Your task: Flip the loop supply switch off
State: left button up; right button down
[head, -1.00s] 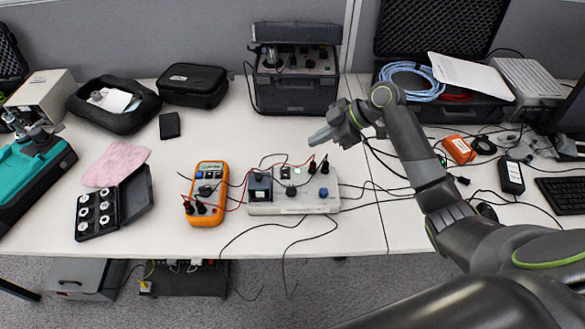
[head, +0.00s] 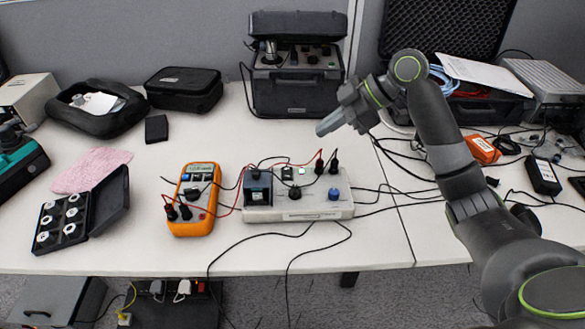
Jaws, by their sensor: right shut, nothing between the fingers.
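The loop supply is a white box (head: 300,213) on the table, right of the orange multimeter (head: 195,199). Its top carries a small dark switch with a green light (head: 287,174), a black knob (head: 294,193), a blue knob (head: 334,194) and plugged-in red and black leads. A dark module (head: 257,188) sits at its left end. The switch's lever position is too small to tell. My right gripper (head: 323,129) is shut and empty, above and behind the box, apart from it, pointing left. My left gripper is out of view.
Black leads run across the table front and hang over its edge. A black instrument case (head: 297,92) stands behind the gripper. An open black weight box (head: 64,222), a pink cloth (head: 92,170) and an orange device (head: 482,149) lie around.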

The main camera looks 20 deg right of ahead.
jog(key=shift+a, duration=0.1)
dwell(0.3)
send_over(287, 173)
jog(key=d, duration=0.2)
jog(key=f, duration=0.7)
jog(key=shift+s+a, duration=0.1)
jog(key=shift+a, duration=0.1)
jog(key=f, duration=0.3)
jog(key=shift+w+f+b, duration=0.15)
jog(key=shift+w+b, duration=0.05)
jog(key=shift+b, duration=0.2)
jog(key=shift+d+f, duration=0.1)
jog(key=shift+f, duration=0.1)
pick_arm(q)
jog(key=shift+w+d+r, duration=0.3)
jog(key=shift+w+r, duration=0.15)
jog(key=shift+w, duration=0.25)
pick_arm(e)
jog(key=shift+f, duration=0.15)
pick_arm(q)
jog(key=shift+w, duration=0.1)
